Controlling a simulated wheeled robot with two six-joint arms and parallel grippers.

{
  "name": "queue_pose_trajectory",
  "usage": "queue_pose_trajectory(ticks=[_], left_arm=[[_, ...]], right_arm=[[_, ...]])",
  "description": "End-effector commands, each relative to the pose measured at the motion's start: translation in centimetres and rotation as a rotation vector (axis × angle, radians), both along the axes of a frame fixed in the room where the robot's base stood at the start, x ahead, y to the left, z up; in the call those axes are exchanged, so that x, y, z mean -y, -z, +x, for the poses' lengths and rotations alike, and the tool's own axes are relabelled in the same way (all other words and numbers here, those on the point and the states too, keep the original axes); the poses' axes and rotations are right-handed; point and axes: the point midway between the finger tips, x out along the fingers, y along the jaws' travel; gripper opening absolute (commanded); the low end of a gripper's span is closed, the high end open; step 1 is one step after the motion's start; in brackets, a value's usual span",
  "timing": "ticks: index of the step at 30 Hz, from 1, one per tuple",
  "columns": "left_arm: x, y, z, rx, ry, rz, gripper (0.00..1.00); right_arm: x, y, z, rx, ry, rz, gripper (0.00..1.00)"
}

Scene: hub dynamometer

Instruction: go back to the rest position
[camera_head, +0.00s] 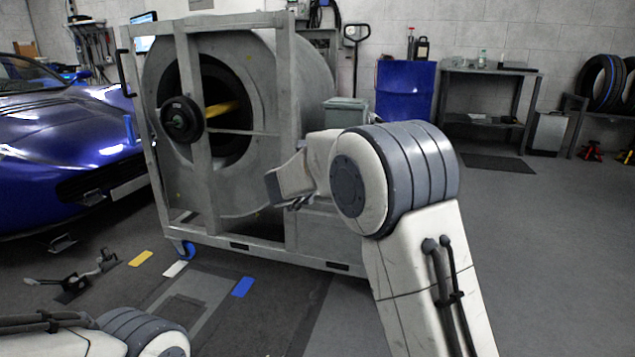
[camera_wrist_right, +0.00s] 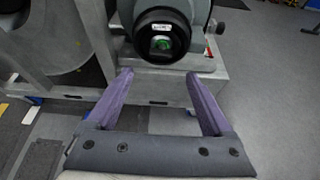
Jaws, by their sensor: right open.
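My right gripper (camera_wrist_right: 158,76) is open in the right wrist view, with its two purple-grey fingers apart and nothing between them. Beyond the fingertips is the round dark end of a grey machine part (camera_wrist_right: 163,38) with a green-lit centre; the fingers appear clear of it. In the head view my right arm reaches in from the bottom right and bends in front of the dynamometer (camera_head: 268,200). Its gripper is mostly hidden behind the arm there. Only a piece of my left arm shows at the bottom left, and its gripper is out of view.
The dynamometer's grey frame and large drum stand close ahead. A blue car (camera_head: 65,150) is at the left. A blue drum (camera_head: 405,92), a workbench (camera_head: 490,72) and tyres (camera_head: 603,82) stand at the back right.

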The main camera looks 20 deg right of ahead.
Motion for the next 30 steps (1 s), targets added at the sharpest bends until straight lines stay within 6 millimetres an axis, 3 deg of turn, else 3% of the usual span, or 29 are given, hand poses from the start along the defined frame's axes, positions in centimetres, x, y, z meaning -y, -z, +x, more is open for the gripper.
queue_pose_trajectory(ticks=[11, 14, 17, 20, 23, 27, 30], left_arm=[[0.0, 0.0, 0.0, 0.000, 0.000, 0.000, 0.00], [0.0, 0.0, 0.0, 0.000, 0.000, 0.000, 0.00], [0.0, 0.0, 0.0, 0.000, 0.000, 0.000, 0.00], [0.0, 0.0, 0.0, 0.000, 0.000, 0.000, 0.00], [0.0, 0.0, 0.0, 0.000, 0.000, 0.000, 0.00], [0.0, 0.0, 0.0, 0.000, 0.000, 0.000, 0.00], [0.0, 0.0, 0.0, 0.000, 0.000, 0.000, 0.00]], right_arm=[[-0.1, 0.0, -0.2, -0.014, -0.022, -0.024, 0.85], [-0.5, 0.1, -0.5, -0.085, -0.139, -0.150, 0.85], [-1.7, 0.9, -1.5, -0.228, -0.379, -0.406, 0.85], [-3.5, 3.0, -3.8, -0.410, -0.704, -0.745, 0.85], [-5.2, 6.1, -7.7, -0.581, -1.057, -1.100, 0.85], [-6.4, 11.1, -15.1, -0.754, -1.565, -1.562, 0.85], [-6.4, 14.0, -20.4, -0.800, -1.890, -1.812, 0.85]])
